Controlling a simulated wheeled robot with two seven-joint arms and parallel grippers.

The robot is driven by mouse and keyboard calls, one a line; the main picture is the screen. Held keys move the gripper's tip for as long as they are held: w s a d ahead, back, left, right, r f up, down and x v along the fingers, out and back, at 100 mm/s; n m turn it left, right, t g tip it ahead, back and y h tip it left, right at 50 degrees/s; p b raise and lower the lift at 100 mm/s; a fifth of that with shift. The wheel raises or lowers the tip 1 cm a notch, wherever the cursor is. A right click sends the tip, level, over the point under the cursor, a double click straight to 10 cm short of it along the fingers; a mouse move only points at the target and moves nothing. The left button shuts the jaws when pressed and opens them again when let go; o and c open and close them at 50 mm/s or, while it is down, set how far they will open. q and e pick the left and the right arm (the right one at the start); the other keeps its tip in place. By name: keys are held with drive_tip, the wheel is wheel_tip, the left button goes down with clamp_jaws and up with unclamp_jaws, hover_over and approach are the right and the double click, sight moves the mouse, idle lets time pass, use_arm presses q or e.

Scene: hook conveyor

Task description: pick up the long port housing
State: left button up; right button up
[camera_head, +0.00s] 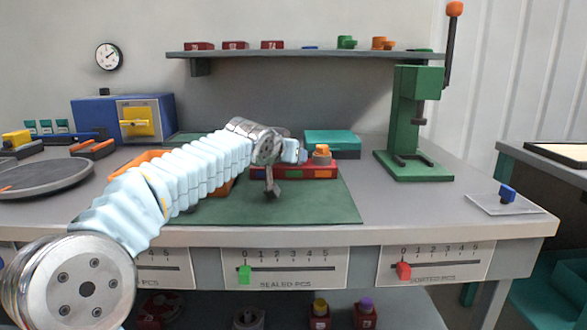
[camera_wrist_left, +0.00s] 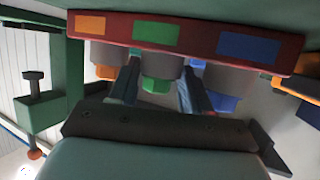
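A red rack (camera_head: 329,174) with colour patches stands at the back of the green mat. In the left wrist view, which is upside down, the rack (camera_wrist_left: 188,35) carries three grey collared pieces with orange (camera_wrist_left: 105,72), green (camera_wrist_left: 157,85) and blue (camera_wrist_left: 222,103) parts. Which one is the long port housing I cannot tell by name. My left gripper (camera_wrist_left: 158,88) is open, one finger on each side of the green piece, with small gaps visible. In the head view my left gripper (camera_head: 291,152) is at the rack, left of the orange-topped piece (camera_head: 321,150). My right gripper is out of view.
A green press (camera_head: 407,120) stands right of the rack and a teal box (camera_head: 333,142) behind it. A shelf (camera_head: 300,55) with several parts runs above. A blue-handled plate (camera_head: 506,200) lies at the right. The mat's front (camera_head: 300,208) is clear.

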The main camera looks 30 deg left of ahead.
use_arm(q)
clamp_jaws()
drive_tip(key=shift+d+r, duration=0.1)
drive_tip(key=shift+r, duration=0.15)
